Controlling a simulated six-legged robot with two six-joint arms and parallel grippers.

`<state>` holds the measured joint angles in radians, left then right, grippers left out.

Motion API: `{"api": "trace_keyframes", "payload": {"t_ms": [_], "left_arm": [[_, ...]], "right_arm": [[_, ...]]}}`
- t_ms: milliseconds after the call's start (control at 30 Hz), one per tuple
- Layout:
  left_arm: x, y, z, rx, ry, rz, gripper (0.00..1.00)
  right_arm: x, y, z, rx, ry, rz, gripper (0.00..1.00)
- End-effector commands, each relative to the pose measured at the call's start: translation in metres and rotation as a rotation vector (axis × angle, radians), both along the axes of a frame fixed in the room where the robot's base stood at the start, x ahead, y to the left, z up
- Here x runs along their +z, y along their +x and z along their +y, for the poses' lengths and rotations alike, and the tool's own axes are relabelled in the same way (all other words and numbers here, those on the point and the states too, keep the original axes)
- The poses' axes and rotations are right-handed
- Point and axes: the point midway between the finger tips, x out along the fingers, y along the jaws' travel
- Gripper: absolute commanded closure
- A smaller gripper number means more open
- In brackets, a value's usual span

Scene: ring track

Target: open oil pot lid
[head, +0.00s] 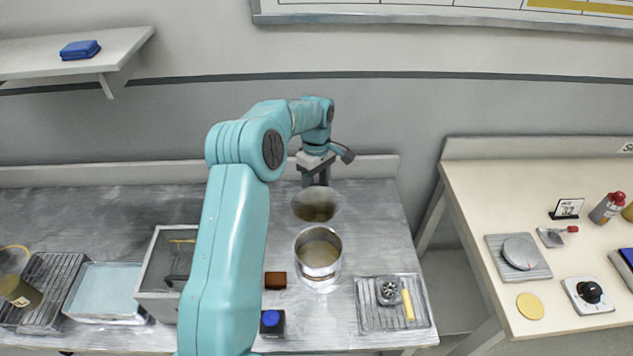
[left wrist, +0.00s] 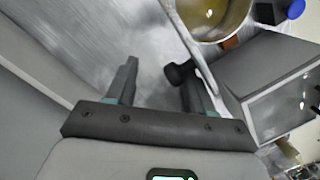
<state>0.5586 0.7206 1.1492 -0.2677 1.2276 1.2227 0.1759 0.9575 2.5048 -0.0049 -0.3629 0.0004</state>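The oil pot (head: 318,278) stands on the metal counter with its top uncovered and oil showing inside. In the left wrist view the pot (left wrist: 243,12) shows golden oil at the upper right. The round lid (head: 316,207) is behind the pot, raised steeply on edge; the left wrist view shows the lid (left wrist: 192,45) nearly edge-on. Its dark knob (left wrist: 177,74) shows by the right-hand finger; I cannot tell whether they touch. My left gripper (head: 316,182) is behind the lid, its fingers (left wrist: 158,82) apart and not closed on the knob. My right gripper is not in view.
A grey bin (head: 157,290) stands left of my arm. A brown block (head: 275,280) and a blue-topped jar (head: 271,322) sit left of the pot. A tray (head: 370,318) lies at the front right. The back wall is close behind my gripper.

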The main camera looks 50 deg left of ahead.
Motion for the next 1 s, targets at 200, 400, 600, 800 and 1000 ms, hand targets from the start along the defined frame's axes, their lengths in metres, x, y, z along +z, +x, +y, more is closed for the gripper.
{"api": "trace_keyframes", "payload": {"t_ms": [200,400,600,800,1000], "left_arm": [[-0.001,0.0,-0.001,0.0,-0.002,0.0,0.5],[0.001,0.001,0.0,0.0,0.0,-0.002,0.5],[0.003,0.001,0.0,0.0,0.002,-0.005,0.5],[0.023,0.004,0.004,0.002,0.005,-0.009,0.5],[0.075,0.008,0.009,0.001,0.005,-0.008,0.5]], "right_arm": [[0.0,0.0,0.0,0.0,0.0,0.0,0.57],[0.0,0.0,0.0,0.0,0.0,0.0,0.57],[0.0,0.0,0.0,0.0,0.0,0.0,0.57],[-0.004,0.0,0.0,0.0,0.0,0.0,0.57],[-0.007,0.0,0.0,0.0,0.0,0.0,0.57]]}}
